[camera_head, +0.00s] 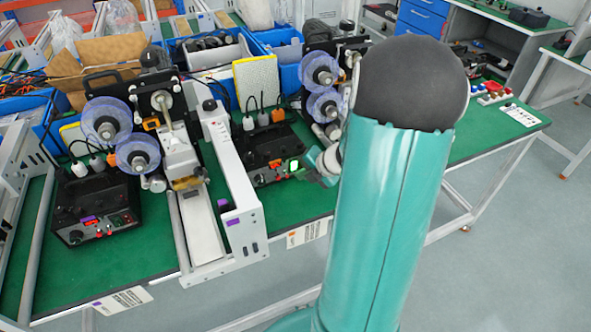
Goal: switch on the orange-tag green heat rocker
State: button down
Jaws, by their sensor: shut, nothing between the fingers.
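A black control box (262,150) with an orange tag (275,163) on its front stands on the green bench, right of the white coder frame. A green rocker (294,165) on its front panel looks bright, as if lit. My gripper (310,172) is small and partly hidden behind my teal arm, just right of the rocker. It looks shut and empty. I cannot tell whether it touches the panel.
A second black box (95,212) with a purple tag stands at the left. A white coder frame (232,190) stands between the boxes. Blue reels (322,68) rise behind the right box. Blue bins (285,72) line the back.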

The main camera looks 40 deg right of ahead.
jog(key=shift+s+a+r, duration=0.1)
jog(key=shift+s+a, duration=0.1)
jog(key=shift+s, duration=0.6)
jog(key=shift+s+a+r, duration=0.15)
jog(key=shift+s+a, duration=0.05)
jog(key=shift+s, duration=0.6)
jog(key=shift+s+a+r, duration=0.1)
jog(key=shift+s+a, duration=0.1)
jog(key=shift+s, duration=0.6)
